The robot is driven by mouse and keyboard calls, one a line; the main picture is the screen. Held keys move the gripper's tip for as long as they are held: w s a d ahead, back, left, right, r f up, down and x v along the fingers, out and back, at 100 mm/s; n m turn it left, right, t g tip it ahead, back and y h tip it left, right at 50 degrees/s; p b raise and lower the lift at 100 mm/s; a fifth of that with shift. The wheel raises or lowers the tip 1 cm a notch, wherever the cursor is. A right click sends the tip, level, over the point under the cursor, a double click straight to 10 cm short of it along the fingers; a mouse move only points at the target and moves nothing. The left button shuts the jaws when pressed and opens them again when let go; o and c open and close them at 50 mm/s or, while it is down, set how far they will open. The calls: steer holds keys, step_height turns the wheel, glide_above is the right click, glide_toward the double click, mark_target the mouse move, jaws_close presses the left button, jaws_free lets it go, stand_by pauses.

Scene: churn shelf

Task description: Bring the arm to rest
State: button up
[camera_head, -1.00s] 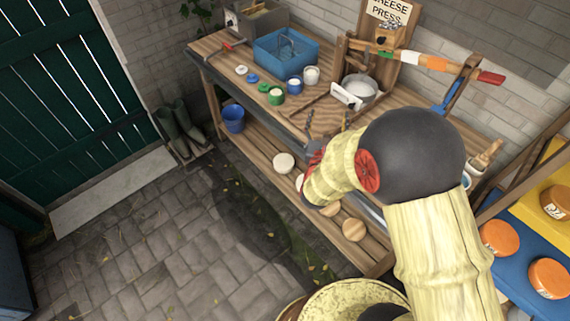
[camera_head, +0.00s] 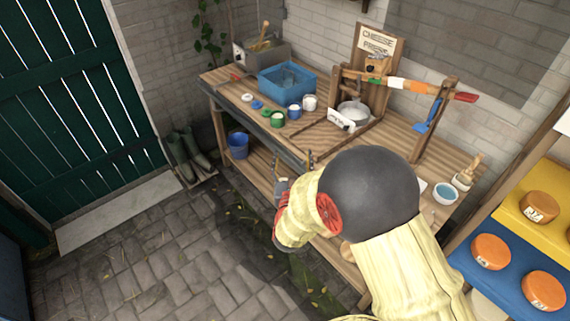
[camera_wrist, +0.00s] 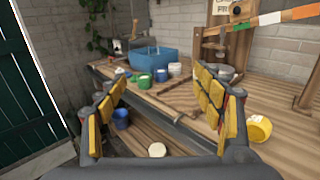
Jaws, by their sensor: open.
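My gripper (camera_wrist: 163,112) is open and empty in the wrist view, its yellow-padded fingers spread apart. In the head view my gripper (camera_head: 292,170) shows only in part at the front edge of the wooden bench, mostly hidden behind my own arm in its pale yellow sleeve. The wooden bench (camera_head: 395,152) lies beyond the fingers, and they appear apart from the things on it.
A blue tub (camera_head: 287,82), several small pots and a cheese press (camera_head: 384,82) stand on the bench. A blue bucket (camera_head: 238,146) sits on the lower shelf. Orange cheeses (camera_head: 491,251) lie on the rack at right. The paved floor (camera_head: 180,260) at left is clear.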

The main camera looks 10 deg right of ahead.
steer(key=s+d+f+m+g+h, duration=0.4)
steer(key=s+d+m+g+h, duration=0.25)
steer(key=s+d+m, duration=0.45)
steer(key=s+d+r+m+g+y, duration=0.15)
steer(key=s+d+m+g, duration=0.25)
steer(key=s+m+g, duration=0.55)
steer(key=s+a+r+m+y, duration=0.4)
steer(key=s+a+m+y, duration=0.35)
steer(key=s+a, duration=0.3)
steer(key=s+a+r+m+t+y, duration=0.1)
steer(key=a+r+m+t, duration=0.1)
steer(key=r, duration=0.4)
steer(key=a+r+m+t+y, duration=0.1)
steer(key=a+r+m+t, duration=0.1)
steer(key=r, duration=0.4)
steer(key=shift+s+a+r+m+y, duration=0.25)
steer(key=shift+s+a+m+y, duration=0.05)
steer(key=shift+s+y, duration=0.1)
